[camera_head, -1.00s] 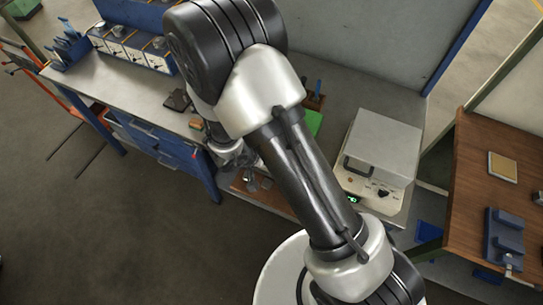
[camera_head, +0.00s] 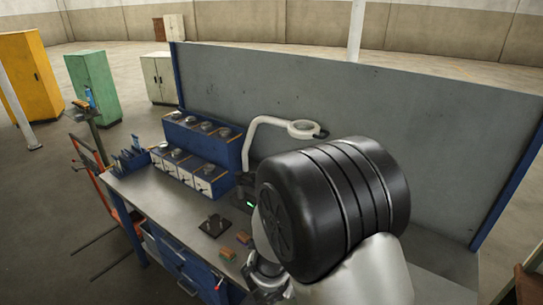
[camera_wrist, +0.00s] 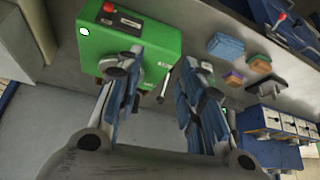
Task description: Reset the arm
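My gripper shows in the wrist view (camera_wrist: 158,90), with its two fingers well apart and nothing between them. Beyond the fingers is a green machine (camera_wrist: 160,25) with a red knob and a lever, on the grey bench. In the head view my arm covers the lower middle right, and only part of my gripper (camera_head: 262,280) shows, low beside the bench edge. The fingertips are mostly hidden in that view.
A grey panel (camera_head: 400,110) stands behind. Green (camera_head: 92,85) and yellow (camera_head: 30,75) cabinets stand far left.

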